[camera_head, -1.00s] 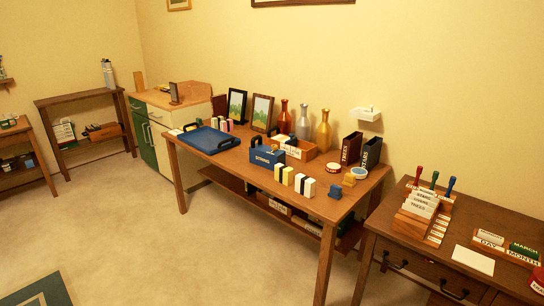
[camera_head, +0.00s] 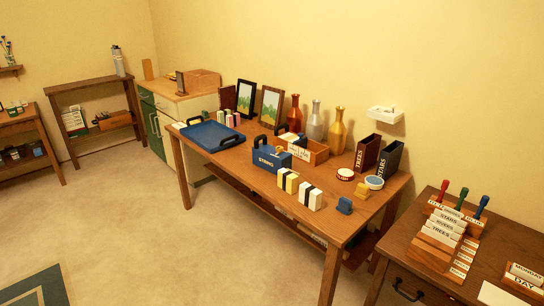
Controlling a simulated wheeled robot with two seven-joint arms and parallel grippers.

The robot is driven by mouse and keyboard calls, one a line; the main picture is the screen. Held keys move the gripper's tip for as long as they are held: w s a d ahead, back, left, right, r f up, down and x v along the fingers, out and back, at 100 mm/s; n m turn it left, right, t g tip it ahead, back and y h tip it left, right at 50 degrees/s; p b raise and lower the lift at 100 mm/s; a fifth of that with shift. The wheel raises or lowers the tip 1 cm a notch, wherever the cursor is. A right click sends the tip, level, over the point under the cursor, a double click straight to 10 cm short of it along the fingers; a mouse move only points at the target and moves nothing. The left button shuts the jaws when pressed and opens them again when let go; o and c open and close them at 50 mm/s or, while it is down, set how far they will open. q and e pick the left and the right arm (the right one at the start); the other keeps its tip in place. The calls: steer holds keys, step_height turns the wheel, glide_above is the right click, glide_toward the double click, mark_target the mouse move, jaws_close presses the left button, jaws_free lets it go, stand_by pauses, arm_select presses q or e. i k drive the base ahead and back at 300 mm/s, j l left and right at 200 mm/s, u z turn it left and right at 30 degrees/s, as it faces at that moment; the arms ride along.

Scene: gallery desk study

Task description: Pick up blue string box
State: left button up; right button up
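The blue string box (camera_head: 271,160) stands on the wooden table (camera_head: 240,168), left of the table's middle. It is a blue box with white lettering on its front and a dark handle (camera_head: 261,140) at its left end. A wooden box (camera_head: 310,151) with pale cards stands close behind it to the right. Neither of my grippers shows in the head view.
A blue tray (camera_head: 211,136) lies to the left on the same table. Yellow, white and black blocks (camera_head: 300,190) stand in front. Three bottles (camera_head: 315,121) and two dark holders (camera_head: 377,158) stand behind. Open carpet (camera_head: 150,230) lies in front of the table.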

mark_target(264, 155)
steer(key=z, duration=0.45)
steer(key=i+j+z, duration=0.35)
steer(key=j, duration=0.2)
steer(key=i+j+z, duration=0.35)
steer(key=j, duration=0.25)
steer(key=j+z, duration=0.2)
steer(key=j, duration=0.15)
steer(key=i, duration=0.05)
